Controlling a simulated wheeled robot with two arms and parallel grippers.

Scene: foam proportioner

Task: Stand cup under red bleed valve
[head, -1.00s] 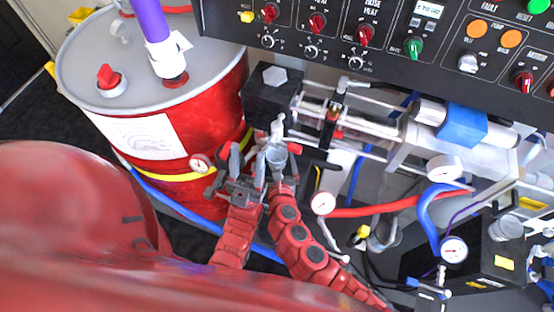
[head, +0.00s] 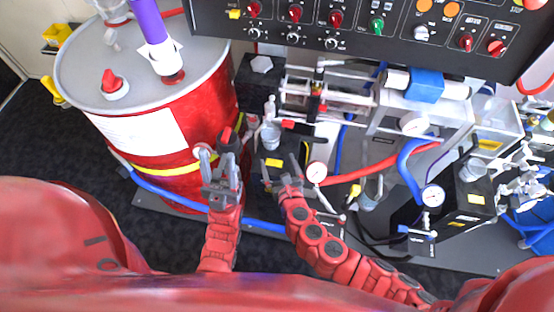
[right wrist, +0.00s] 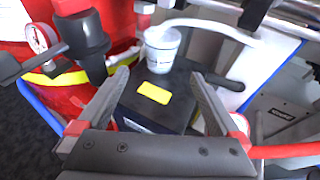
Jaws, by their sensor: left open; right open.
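The pale cup (head: 270,136) is upright at the front of the machine, under a small silver fitting (head: 270,106). In the right wrist view the cup (right wrist: 162,48) appears to stand on a black box top, just beyond my fingertips. A red-handled part (head: 288,124) is right of the cup; I cannot tell which fitting is the red bleed valve. My right gripper (head: 282,168) is open and empty, short of the cup. My left gripper (head: 219,172) is open beside the drum, close to a black fitting with a red part (head: 228,140). No finger visibly touches the cup.
A red drum (head: 150,180) with a grey lid stands at left. The black box (right wrist: 155,110) has a yellow label. A pressure gauge (head: 317,174) and red hose (head: 380,166) lie to the right. A control panel (head: 370,35) overhangs the back. Dark floor is free in front.

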